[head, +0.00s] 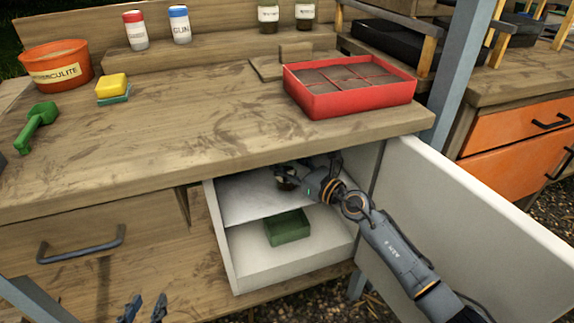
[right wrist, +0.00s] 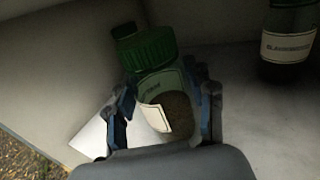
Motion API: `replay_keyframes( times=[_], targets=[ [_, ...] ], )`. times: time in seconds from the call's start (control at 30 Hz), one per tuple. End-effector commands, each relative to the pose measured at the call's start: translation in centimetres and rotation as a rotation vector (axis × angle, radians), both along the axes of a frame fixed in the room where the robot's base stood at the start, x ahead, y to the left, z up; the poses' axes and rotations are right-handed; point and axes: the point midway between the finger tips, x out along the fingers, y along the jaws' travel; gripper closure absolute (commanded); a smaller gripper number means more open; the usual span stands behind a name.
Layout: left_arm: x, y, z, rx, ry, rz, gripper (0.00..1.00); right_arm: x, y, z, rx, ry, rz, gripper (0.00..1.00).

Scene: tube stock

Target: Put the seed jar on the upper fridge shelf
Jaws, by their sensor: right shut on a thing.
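The seed jar (right wrist: 168,108), clear with a green lid, a pale label and brown contents, stands between the fingers of my right gripper (right wrist: 166,100), which is shut on it. In the head view my right gripper (head: 288,178) reaches inside the open fridge at the level of the upper shelf (head: 240,200), and the jar (head: 286,185) shows only as a small dark shape there. I cannot tell whether its base touches the shelf. My left gripper (head: 143,309) is open and empty at the bottom edge of the head view.
The fridge door (head: 470,220) stands open on the right. A green box (head: 288,228) sits on the fridge floor. The bench top (head: 200,135) hangs above.

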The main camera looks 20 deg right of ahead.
Motion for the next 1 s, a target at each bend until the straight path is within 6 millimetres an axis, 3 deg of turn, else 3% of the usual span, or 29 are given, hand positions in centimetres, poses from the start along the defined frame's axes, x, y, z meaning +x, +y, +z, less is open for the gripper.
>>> replay_keyframes(
  times=[0.47,0.5,0.6,1.0],
  targets=[
    [0.37,-0.18,0.58,-0.009,-0.036,-0.002,0.65,0.00,-0.01,-0.11,0.001,-0.002,-0.001,0.94],
    [0.42,-0.20,0.67,-0.010,-0.041,-0.002,0.65,-0.02,0.00,-0.23,0.000,0.000,0.000,0.44],
    [0.42,-0.21,0.69,-0.010,-0.041,-0.002,0.65,-0.03,-0.01,-0.21,0.000,0.000,0.000,0.24],
    [0.36,-0.21,0.65,-0.009,-0.034,-0.003,0.65,-0.03,-0.01,-0.10,0.000,0.000,0.000,0.24]
  ],
)
